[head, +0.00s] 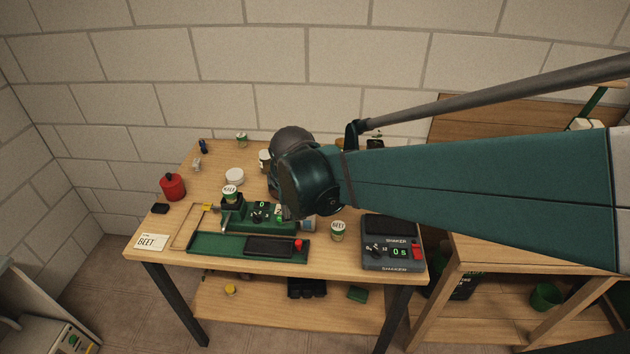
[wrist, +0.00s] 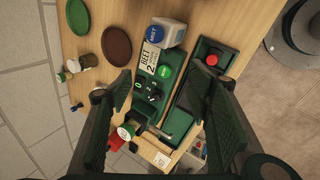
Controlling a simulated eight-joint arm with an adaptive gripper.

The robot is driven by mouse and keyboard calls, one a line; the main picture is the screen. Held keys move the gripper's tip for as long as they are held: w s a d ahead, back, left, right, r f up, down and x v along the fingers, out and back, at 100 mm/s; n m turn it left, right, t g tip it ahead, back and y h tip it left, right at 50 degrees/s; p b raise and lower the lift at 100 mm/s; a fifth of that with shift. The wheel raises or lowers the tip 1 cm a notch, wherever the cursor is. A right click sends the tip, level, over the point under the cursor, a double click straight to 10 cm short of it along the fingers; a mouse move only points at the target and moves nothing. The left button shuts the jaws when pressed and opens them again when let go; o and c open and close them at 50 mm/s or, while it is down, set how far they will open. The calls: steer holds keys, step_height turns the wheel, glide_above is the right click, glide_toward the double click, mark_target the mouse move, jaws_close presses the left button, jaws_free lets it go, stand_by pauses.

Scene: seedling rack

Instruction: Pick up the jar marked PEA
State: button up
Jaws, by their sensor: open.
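I cannot read PEA on any jar. In the head view, a white-labelled jar (head: 337,231), which seems to read BEET, stands left of the shaker. Another labelled jar (head: 230,192) sits at the left end of the green device (head: 262,213). A small jar (head: 241,139) stands at the back, its label too small to read.
A green tray (head: 215,246) with a red knob lies along the table front. The dark shaker (head: 392,250) is at the right, a red canister (head: 172,186) at the left. A BEET card (head: 151,242) lies at the front left corner. My arm hides the back right of the table.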

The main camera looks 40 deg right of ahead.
steer(key=d+n+p, duration=0.1)
steer(key=d, duration=0.2)
steer(key=w+d+n+g+p, duration=0.1)
steer(key=d+n, duration=0.1)
steer(key=d, duration=0.1)
steer(key=w+d+n+p, duration=0.1)
steer(key=d+n+p, duration=0.1)
steer(key=d, duration=0.1)
steer(key=shift+f+h, duration=0.4)
steer(key=d+f+n+p, duration=0.1)
steer(key=d+n, duration=0.1)
steer(key=d, duration=0.1)
steer(key=d+f+n+g+p, duration=0.1)
steer(key=d+n, duration=0.1)
steer(key=d+f+n+g+p, duration=0.1)
steer(key=d, duration=0.2)
steer(key=shift+s+d+n+h, duration=0.25)
steer(key=shift+d+n+h, duration=0.05)
steer(key=shift+d+n, duration=0.1)
steer(key=shift+x, duration=1.2)
steer(key=shift+f, duration=0.15)
steer(key=shift+b+x, duration=0.5)
steer(key=shift+x, duration=1.95)
steer(key=shift+a, duration=0.1)
